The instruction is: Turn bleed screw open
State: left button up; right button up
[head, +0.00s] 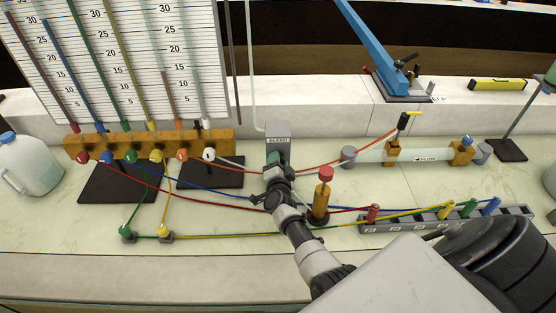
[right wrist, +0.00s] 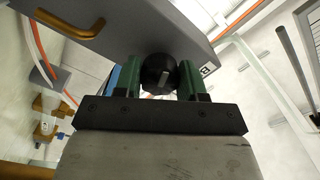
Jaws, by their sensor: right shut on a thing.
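The grey bleed block (head: 278,131), labelled BLEED, stands on the bench at the middle of the head view. My right gripper (head: 275,166) is at its front face, with my arm reaching up from the lower right. In the right wrist view, the round black bleed screw (right wrist: 158,74) with a pale mark sits between the two green fingers of the gripper (right wrist: 159,82). The fingers are shut on it. Behind it is the grey face of the block (right wrist: 120,35), with a brass hook-shaped tube (right wrist: 72,30). In the head view the gripper hides the screw. My left gripper is not in view.
A brass manifold (head: 150,144) with coloured tubes stands left, below the manometer board. A brass post with a red cap (head: 325,174) stands close right of my gripper. A glass flow tube (head: 425,155) and a grey port rail (head: 410,222) are farther right. Thin tubes cross the bench.

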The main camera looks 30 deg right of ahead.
jog(key=shift+f+n, duration=0.1)
jog(key=shift+n, duration=0.7)
jog(key=o, duration=0.9)
jog(key=shift+p, duration=0.3)
jog(key=p+v, duration=0.5)
jog(key=v, duration=0.5)
jog(key=shift+s+a, duration=0.25)
jog(key=shift+s, duration=0.05)
